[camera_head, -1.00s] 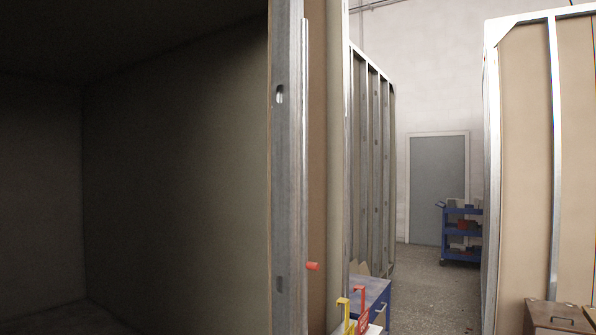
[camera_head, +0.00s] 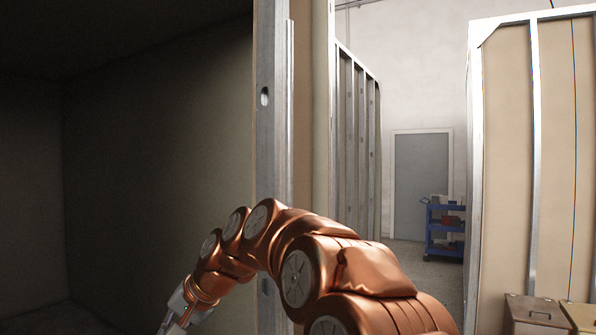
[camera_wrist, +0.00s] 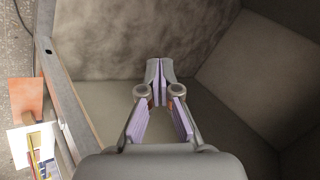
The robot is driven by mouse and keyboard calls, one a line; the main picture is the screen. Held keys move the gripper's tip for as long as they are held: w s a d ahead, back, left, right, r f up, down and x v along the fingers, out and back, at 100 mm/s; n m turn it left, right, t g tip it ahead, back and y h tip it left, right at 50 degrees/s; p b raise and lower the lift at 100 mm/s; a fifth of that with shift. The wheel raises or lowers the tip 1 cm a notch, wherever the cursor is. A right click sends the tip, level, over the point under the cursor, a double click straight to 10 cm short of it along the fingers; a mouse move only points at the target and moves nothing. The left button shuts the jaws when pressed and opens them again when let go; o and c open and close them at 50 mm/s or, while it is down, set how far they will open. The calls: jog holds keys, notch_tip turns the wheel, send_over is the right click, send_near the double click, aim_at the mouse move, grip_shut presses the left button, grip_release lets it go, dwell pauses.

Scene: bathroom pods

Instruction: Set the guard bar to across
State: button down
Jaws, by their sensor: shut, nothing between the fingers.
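A thin, upright metal bar (camera_head: 290,105) runs along the doorway stud (camera_head: 268,130) in the head view. It looks like the guard bar, standing vertical rather than across the opening. Its lower part is hidden behind my arm. My gripper (camera_wrist: 160,82) is shut and empty in the wrist view, its fingertips together. It is over the dark pod's interior, to the right of the metal frame edge (camera_wrist: 68,100). In the head view only part of my gripper (camera_head: 173,324) shows, at the bottom edge, left of the stud and apart from the bar.
The dark pod (camera_head: 150,150) is open at left. A blue cart (camera_head: 444,232) stands by the grey door (camera_head: 422,185). Another framed pod (camera_head: 505,150) and brown boxes (camera_head: 535,312) are at right. White and yellow items (camera_wrist: 35,150) lie outside the frame at lower left.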

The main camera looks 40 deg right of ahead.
jog(key=w+d+r+m+t+h+p, duration=0.1)
jog(key=w+d+r+m+t, duration=0.3)
jog(key=d+r, duration=0.65)
jog(key=w+d+r+m+t+h+p, duration=0.1)
jog(key=w+d+r+m+t, duration=0.2)
jog(key=w+d+r, duration=0.75)
jog(key=s+d+r+m+t+h, duration=0.1)
jog(key=s+d, duration=0.3)
jog(key=d, duration=0.4)
jog(key=s+d+r+m+t+h, duration=0.1)
jog(key=s+d+r+m+h, duration=0.2)
jog(key=d, duration=0.6)
jog(key=s+d+r+m+t+h, duration=0.1)
jog(key=s+d+r+m+h, duration=0.1)
jog(key=d, duration=0.7)
jog(key=s+r, duration=0.1)
jog(key=s, duration=0.1)
jog(key=shift+s+r+t+h+p, duration=0.25)
jog(key=shift+s+t+h+p, duration=0.05)
jog(key=shift+s+p, duration=0.1)
jog(key=w+p, duration=0.1)
jog(key=w, duration=0.1)
jog(key=p, duration=0.2)
send_over(289, 190)
jog(key=s+d, duration=0.1)
jog(key=d, duration=0.2)
